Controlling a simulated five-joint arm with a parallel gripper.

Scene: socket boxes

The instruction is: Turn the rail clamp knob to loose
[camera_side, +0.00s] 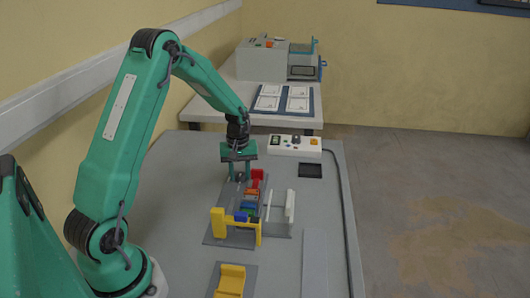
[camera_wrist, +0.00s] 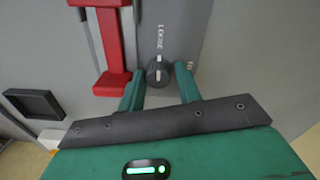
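The rail clamp knob (camera_wrist: 158,72) is a small round black knob on a dark grey plate (camera_wrist: 172,32) in the wrist view. Its white line points up toward the printed word LOOSE. My gripper (camera_wrist: 159,76) has its two green fingers on either side of the knob, with a narrow gap showing on each side. The fingers look open, and I see no clear contact. In the side view my gripper (camera_side: 240,180) is low over the far end of the fixture, and the knob cannot be made out there. A second label right of the knob is partly hidden by a finger.
A dark square socket (camera_wrist: 35,103) lies further left. In the side view, yellow clamps (camera_side: 219,222), coloured blocks and a white-grey box (camera_side: 280,212) are nearer. A white control box (camera_side: 295,145) stands behind right.

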